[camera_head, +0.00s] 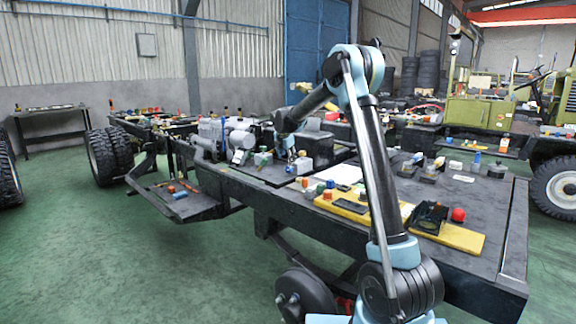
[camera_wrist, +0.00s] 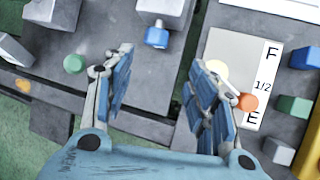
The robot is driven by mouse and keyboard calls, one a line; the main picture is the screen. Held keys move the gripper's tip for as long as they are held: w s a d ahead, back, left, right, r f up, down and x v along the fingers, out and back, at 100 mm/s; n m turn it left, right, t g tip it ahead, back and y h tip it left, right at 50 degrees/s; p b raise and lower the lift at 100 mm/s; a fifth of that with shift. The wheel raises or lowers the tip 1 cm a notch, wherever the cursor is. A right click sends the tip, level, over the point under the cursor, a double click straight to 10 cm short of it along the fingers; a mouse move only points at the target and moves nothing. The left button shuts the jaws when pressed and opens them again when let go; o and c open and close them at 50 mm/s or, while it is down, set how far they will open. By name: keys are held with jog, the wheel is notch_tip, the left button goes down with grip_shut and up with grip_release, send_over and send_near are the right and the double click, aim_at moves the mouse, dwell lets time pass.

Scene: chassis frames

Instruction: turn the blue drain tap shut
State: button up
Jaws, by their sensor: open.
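The blue drain tap (camera_wrist: 157,37) shows at the upper middle of the wrist view, a small blue piece below a grey fitting (camera_wrist: 160,23) on the edge of a grey block. My gripper (camera_wrist: 162,58) is open, with its two blue-grey fingers apart and nothing between them. The tap lies ahead of the gap between the fingertips, and I see no contact. In the head view my gripper (camera_head: 290,150) is low over the middle of the dark chassis deck (camera_head: 478,205). I cannot make out the tap there.
In the wrist view a white gauge card (camera_wrist: 270,85) marked F, 1/2, E lies right of the tap, with an orange knob (camera_wrist: 248,101) and coloured blocks nearby. A green knob (camera_wrist: 74,64) is left.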

jog(key=a+f+h, duration=0.1)
jog(key=s+a+f+h, duration=0.1)
jog(key=a, duration=0.1)
jog(key=s+a+f+n+t+h, duration=0.1)
jog(key=a+h, duration=0.1)
jog(key=shift+f, duration=0.2)
jog(key=s+a+t+h, duration=0.2)
jog(key=s+a+h, duration=0.1)
jog(key=a+h, duration=0.15)
send_near(287, 168)
jog(key=shift+t, duration=0.4)
jog(key=x, duration=1)
jog(key=shift+s+d+f, duration=0.1)
jog(key=shift+s+f, duration=0.2)
jog(key=shift+s, duration=0.05)
jog(key=c, duration=1)
